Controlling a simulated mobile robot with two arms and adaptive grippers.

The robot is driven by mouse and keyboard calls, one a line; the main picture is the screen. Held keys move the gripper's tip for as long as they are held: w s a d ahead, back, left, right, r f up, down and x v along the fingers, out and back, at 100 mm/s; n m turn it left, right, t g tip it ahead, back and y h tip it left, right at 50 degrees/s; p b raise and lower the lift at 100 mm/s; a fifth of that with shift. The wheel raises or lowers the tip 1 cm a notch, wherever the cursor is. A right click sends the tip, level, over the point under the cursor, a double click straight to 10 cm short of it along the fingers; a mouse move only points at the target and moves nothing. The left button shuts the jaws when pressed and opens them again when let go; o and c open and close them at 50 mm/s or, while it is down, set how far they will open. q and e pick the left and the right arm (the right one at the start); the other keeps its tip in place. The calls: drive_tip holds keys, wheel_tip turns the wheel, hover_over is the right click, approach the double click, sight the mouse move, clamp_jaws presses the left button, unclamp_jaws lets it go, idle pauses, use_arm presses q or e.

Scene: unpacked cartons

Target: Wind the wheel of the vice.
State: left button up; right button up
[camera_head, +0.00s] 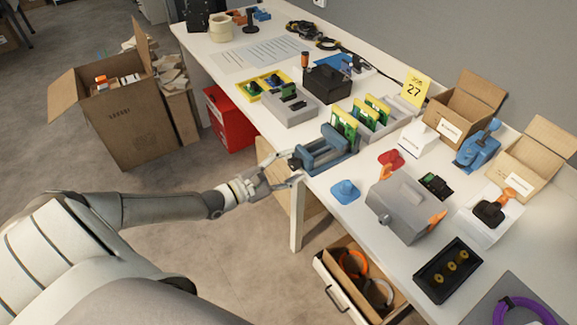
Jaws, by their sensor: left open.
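The blue-grey vice (328,152) sits at the near edge of the white table, in the middle of the head view. Its dark wheel (294,163) faces the near side and is small and partly hidden by my gripper. My left gripper (290,170) is open just in front of the table edge, with its fingers close to the wheel. I cannot tell whether the fingers touch the wheel. My right gripper is not in view.
Green boards in a rack (371,116) stand just behind the vice. A blue piece (345,191) and a grey box (405,208) lie to its right. A red cabinet (229,118) and an open carton (125,115) stand on the floor at left.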

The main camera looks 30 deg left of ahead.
use_arm(q)
drive_tip(key=shift+s, duration=0.1)
drive_tip(key=v, duration=1.1)
drive_tip(key=shift+s+a, duration=0.2)
drive_tip(key=shift+s, duration=0.15)
